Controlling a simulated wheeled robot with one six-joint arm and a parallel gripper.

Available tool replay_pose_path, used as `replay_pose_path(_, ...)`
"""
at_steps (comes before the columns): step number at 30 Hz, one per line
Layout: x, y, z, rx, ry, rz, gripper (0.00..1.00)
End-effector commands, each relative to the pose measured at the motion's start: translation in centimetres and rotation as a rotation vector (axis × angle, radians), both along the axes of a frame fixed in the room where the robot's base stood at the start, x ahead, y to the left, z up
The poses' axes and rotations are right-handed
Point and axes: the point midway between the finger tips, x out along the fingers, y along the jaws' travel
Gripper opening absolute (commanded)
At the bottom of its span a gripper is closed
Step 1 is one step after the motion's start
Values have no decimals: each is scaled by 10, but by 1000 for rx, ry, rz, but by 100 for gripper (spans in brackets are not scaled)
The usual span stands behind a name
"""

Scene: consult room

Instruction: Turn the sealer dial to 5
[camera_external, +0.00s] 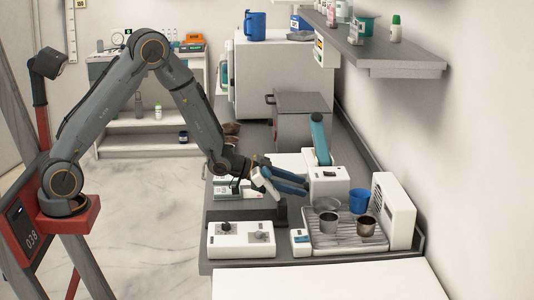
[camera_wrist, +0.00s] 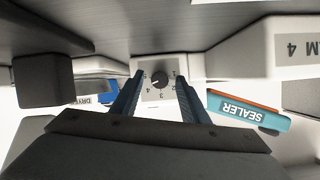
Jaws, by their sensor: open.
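In the wrist view the dial (camera_wrist: 159,79) is a dark round knob on a pale plate with printed numbers around it. The picture is upside down, and I cannot tell for sure which number the knob points to. The blue fingers of my gripper (camera_wrist: 160,76) are apart, one on each side of the dial plate, with nothing held; contact with the knob is not visible. The dial is hidden there.
A drip tray (camera_external: 350,243) with a metal cup (camera_external: 328,223) and a brown cup (camera_external: 367,227) is at the front right, a blue cup (camera_external: 359,200) behind. A shelf (camera_external: 375,50) overhangs the right.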

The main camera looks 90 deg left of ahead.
Motion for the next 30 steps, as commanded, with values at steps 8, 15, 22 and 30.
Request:
replay_pose_path(8,0,0,0,0,0,0,24)
replay_pose_path(15,0,0,0,1,1,0,0)
replay_pose_path(22,0,-1,-2,47,2,0,0)
replay_pose_path(30,1,-3,-4,219,-1,0,0)
